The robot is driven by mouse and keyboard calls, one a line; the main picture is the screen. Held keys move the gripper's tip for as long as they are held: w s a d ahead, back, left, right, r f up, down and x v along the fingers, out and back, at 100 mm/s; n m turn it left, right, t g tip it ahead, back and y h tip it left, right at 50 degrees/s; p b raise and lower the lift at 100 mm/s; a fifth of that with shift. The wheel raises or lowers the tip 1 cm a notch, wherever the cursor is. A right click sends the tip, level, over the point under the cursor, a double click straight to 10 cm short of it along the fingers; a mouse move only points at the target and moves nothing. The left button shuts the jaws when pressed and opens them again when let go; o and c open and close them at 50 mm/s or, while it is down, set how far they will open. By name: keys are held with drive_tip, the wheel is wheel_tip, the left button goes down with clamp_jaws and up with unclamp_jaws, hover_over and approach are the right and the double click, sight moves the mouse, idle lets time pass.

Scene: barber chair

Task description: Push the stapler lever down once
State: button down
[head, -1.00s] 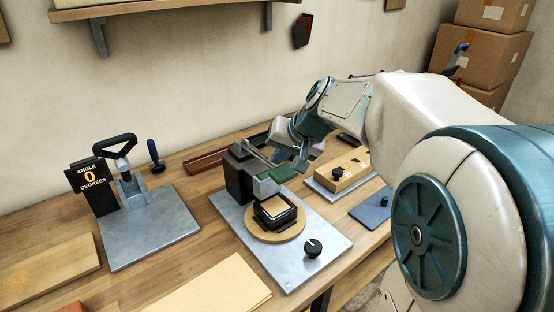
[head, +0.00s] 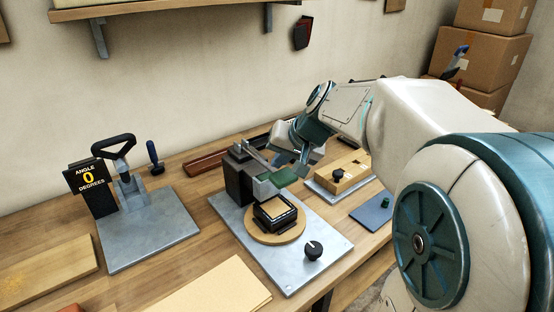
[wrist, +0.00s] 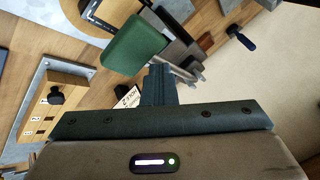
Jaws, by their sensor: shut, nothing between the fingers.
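The stapler stands on a grey metal base plate (head: 303,267) in the middle of the bench, with a dark upright body (head: 238,182). Its lever ends in a green pad (head: 284,177), which juts out to the right above a round wooden disc. The green pad also shows large in the wrist view (wrist: 135,44). My gripper (wrist: 161,70) is shut and empty, with its fingertips close beside the pad's lower right edge in the wrist view. In the head view my wrist is just behind and right of the pad. I cannot tell whether they touch.
A black framed block (head: 278,212) sits on the wooden disc (head: 262,238), with a black knob (head: 313,250) in front. An angle-display fixture (head: 88,182) stands left. A wooden box (head: 345,172) and a blue plate (head: 371,212) lie right.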

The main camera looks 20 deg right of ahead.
idle(0.4)
drive_tip(key=shift+w+a+r+p, duration=0.1)
drive_tip(key=shift+w+r+p, duration=0.05)
drive_tip(key=shift+r+p, duration=0.7)
drive_tip(key=shift+w+a+r+p, duration=0.15)
drive_tip(key=shift+r+p, duration=0.35)
drive_tip(key=shift+r, duration=0.6)
drive_tip(key=shift+d, duration=0.1)
drive_tip(key=r+p, duration=0.2)
drive_tip(key=r, duration=0.1)
drive_tip(key=r+p, duration=0.1)
drive_tip(key=r, duration=0.1)
drive_tip(key=shift+w+p, duration=0.35)
drive_tip(key=s+f+n+g+h, duration=0.1)
drive_tip(key=s+f, duration=0.4)
drive_tip(key=s, duration=0.6)
drive_tip(key=s+f+n+g+h, duration=0.2)
drive_tip(key=s+f, duration=0.4)
drive_tip(key=s, duration=0.5)
drive_tip(key=shift+a+f+h, duration=0.2)
drive_tip(key=shift+a+h, duration=0.1)
